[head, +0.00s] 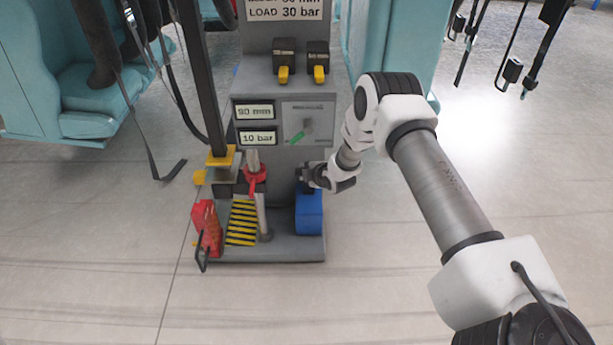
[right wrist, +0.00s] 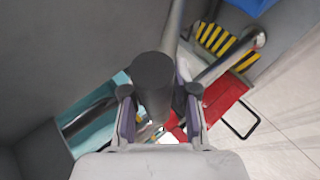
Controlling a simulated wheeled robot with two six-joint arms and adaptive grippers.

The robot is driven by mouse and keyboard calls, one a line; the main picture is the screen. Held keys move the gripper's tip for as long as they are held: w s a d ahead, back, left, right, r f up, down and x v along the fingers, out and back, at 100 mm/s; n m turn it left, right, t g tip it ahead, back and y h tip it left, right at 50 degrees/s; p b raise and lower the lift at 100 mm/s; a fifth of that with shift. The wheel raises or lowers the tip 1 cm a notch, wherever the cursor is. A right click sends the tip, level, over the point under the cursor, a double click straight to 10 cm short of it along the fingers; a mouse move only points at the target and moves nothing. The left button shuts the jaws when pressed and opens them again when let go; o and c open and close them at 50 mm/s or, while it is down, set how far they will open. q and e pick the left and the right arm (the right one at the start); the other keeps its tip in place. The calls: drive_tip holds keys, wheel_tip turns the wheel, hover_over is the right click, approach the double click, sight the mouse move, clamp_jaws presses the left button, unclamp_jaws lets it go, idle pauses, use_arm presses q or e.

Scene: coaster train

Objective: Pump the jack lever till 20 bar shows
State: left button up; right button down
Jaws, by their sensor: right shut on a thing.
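A grey test stand (head: 300,75) stands ahead in the head view. Its lower display (head: 257,138) reads 10 bar. The upper display (head: 254,112) shows a value in mm whose first digit is hard to read. A blue block (head: 309,215), seemingly the jack body, sits at the stand's right foot. My right gripper (head: 306,180) is just above that block. In the right wrist view my right gripper (right wrist: 160,112) is shut around a dark cylindrical grip (right wrist: 153,80), which looks like the jack lever's end. A metal rod (right wrist: 175,28) runs beyond it. My left gripper is not in view.
A red part (head: 206,228) with a black wire handle and a yellow-black striped plate (head: 241,222) are on the stand's base. Teal seats (head: 90,95) are left and behind. Two yellow-tipped switches (head: 284,74) sit above the displays. Floor in front is clear.

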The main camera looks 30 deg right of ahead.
drive_tip(key=shift+w+d+r, duration=0.2)
drive_tip(key=shift+w+r, duration=0.1)
drive_tip(key=shift+r, duration=0.05)
drive_tip(key=c, duration=1.2)
unclamp_jaws()
drive_tip(key=shift+c, duration=0.2)
drive_tip(key=shift+o, duration=0.7)
drive_tip(key=shift+f, duration=0.2)
drive_tip(key=v, duration=1.2)
drive_tip(key=shift+o, duration=0.5)
drive_tip(key=shift+s+f, duration=0.1)
